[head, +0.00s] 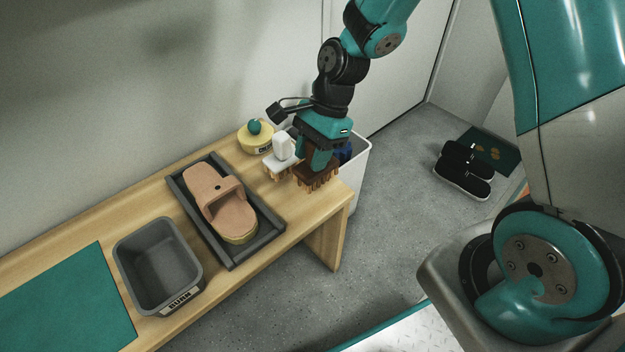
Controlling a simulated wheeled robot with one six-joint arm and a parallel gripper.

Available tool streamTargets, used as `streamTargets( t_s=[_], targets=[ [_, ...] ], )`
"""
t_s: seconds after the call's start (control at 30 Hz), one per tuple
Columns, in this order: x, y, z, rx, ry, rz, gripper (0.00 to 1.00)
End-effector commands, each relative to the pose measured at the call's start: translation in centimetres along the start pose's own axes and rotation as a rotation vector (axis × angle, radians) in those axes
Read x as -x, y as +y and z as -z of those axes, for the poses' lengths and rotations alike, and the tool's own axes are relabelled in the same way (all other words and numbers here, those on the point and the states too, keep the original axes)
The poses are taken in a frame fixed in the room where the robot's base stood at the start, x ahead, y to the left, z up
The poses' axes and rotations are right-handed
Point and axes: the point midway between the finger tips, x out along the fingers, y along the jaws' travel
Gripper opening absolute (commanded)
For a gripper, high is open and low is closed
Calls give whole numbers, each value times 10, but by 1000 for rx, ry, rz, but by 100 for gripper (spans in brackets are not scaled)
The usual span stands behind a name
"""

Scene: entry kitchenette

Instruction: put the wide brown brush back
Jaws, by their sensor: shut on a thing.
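The wide brown brush (316,178) is at the right end of the wooden bench, with its bristles pointing down. My gripper (318,160) is above it and shut on its upper part. The fingers partly hide the brush. I cannot tell whether the bristles touch the bench top or hang just above it. A white brush (281,160) with pale bristles stands close to its left.
A yellow round tin (256,138) with a teal knob is at the back. A dark tray (233,262) holds a tan slipper (214,196). A grey bin (160,268) and teal mat (70,303) are left. A white container (357,160) stands behind the bench end. Black shoes (463,170) are on the floor.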

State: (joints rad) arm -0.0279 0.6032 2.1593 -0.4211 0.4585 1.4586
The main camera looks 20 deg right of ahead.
Motion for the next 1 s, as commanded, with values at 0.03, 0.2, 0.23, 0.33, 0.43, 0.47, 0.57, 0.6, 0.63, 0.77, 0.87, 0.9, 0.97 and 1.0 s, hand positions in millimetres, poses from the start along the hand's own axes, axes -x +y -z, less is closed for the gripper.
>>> streamTargets(
  t_s=[0.03,0.2,0.23,0.33,0.43,0.47,0.57,0.6,0.63,0.77,0.87,0.9,0.97,1.0],
  targets=[
    [-8,0,3,0,-1,-1,1],
    [-18,0,7,0,-1,0,1],
    [-21,0,8,0,-1,0,1],
    [-33,0,13,0,-1,-3,1],
    [-46,0,18,-1,-1,-3,1],
    [-48,0,19,0,-1,-1,1],
    [-49,0,20,1,0,1,1],
    [-48,0,20,1,0,1,1],
    [-48,0,20,1,0,1,1],
    [-50,0,20,1,0,0,1],
    [-52,0,21,1,0,0,38],
    [-52,0,21,1,0,0,47],
    [-52,0,21,1,0,0,61],
    [-52,0,21,1,0,0,61]
  ],
)
